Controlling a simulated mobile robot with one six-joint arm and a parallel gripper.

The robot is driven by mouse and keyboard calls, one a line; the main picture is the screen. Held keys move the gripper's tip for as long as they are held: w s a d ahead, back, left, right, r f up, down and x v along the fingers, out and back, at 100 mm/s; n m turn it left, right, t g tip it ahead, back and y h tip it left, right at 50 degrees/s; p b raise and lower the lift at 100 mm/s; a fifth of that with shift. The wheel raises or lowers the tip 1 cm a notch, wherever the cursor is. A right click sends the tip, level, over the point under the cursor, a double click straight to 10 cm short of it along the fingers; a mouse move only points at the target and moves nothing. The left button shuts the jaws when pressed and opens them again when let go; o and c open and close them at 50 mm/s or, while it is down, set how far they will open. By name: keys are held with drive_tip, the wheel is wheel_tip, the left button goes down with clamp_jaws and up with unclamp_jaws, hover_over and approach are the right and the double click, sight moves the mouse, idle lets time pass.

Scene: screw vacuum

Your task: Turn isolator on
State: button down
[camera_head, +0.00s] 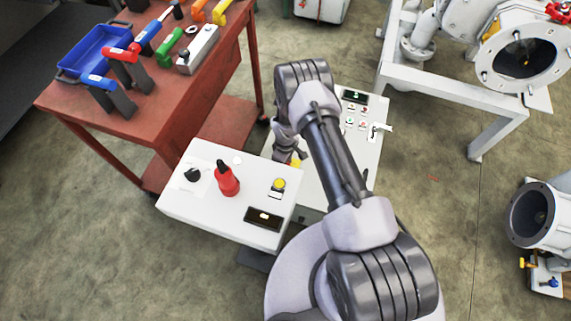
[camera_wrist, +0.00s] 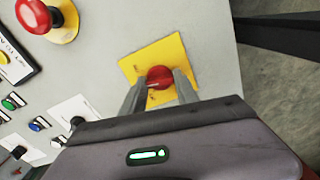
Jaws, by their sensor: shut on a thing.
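The isolator is a red knob (camera_wrist: 159,76) on a yellow square plate (camera_wrist: 148,58), set on a grey panel (camera_wrist: 110,45) in the wrist view. My gripper (camera_wrist: 160,84) is shut on the red knob, one finger on each side of it. In the head view, a bit of the yellow plate (camera_head: 295,163) shows beside my arm. My gripper (camera_head: 291,156) is there too, and my arm hides most of the isolator. The knob's exact turn position is hard to tell.
In the wrist view, a red mushroom button (camera_wrist: 34,14) and several small buttons lie left of the isolator. In the head view, a white control box (camera_head: 215,211) stands close by, a red tool table (camera_head: 185,85) at upper left, and pipework on a white frame (camera_head: 450,90) at right.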

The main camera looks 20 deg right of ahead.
drive_tip(key=m+b, duration=0.1)
drive_tip(key=m, duration=0.5)
drive_tip(key=shift+m, duration=0.3)
idle(0.4)
drive_tip(key=c, duration=0.9)
unclamp_jaws()
wheel_tip(320, 180, up, 17)
drive_tip(key=p, duration=0.7)
drive_tip(key=shift+r, duration=0.2)
